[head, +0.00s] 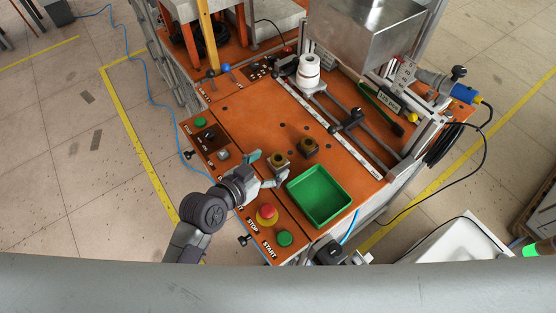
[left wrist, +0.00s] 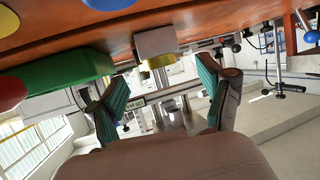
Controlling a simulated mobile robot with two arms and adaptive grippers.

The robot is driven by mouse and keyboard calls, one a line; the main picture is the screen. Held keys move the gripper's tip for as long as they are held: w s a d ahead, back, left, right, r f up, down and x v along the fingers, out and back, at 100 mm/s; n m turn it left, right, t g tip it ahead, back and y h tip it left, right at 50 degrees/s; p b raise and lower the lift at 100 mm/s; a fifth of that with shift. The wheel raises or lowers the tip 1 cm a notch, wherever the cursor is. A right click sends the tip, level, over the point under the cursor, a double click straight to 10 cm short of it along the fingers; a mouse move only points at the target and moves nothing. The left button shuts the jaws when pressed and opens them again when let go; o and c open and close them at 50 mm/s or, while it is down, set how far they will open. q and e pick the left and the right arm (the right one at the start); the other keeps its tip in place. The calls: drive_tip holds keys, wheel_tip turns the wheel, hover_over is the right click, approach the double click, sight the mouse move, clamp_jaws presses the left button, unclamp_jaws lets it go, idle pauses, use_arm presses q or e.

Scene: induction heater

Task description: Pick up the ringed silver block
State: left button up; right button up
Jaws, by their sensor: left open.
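The ringed silver block (head: 279,160) stands on the orange tabletop, left of a second, darker block (head: 309,147). In the left wrist view, where the scene appears upside down, the silver block (left wrist: 155,42) shows a yellow ring at its end. My left gripper (head: 267,167) is open, its fingers pointing toward the silver block and spread to either side of its line. In the left wrist view the open fingers (left wrist: 160,95) have teal pads and nothing is held between them. I cannot tell whether a finger touches the block. My right gripper is not in view.
A green tray (head: 320,196) lies right of the gripper; it also shows in the left wrist view (left wrist: 60,75). A red stop button (head: 267,213) and green start button (head: 285,239) are at the front edge. A white cylinder (head: 309,70) and rails stand behind.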

sight(278, 159)
use_arm(q)
drive_tip(key=p+x, duration=0.1)
drive_tip(key=x, duration=0.3)
drive_tip(key=shift+w+d, duration=0.1)
drive_tip(key=shift+d, duration=0.1)
drive_tip(key=c, duration=1.4)
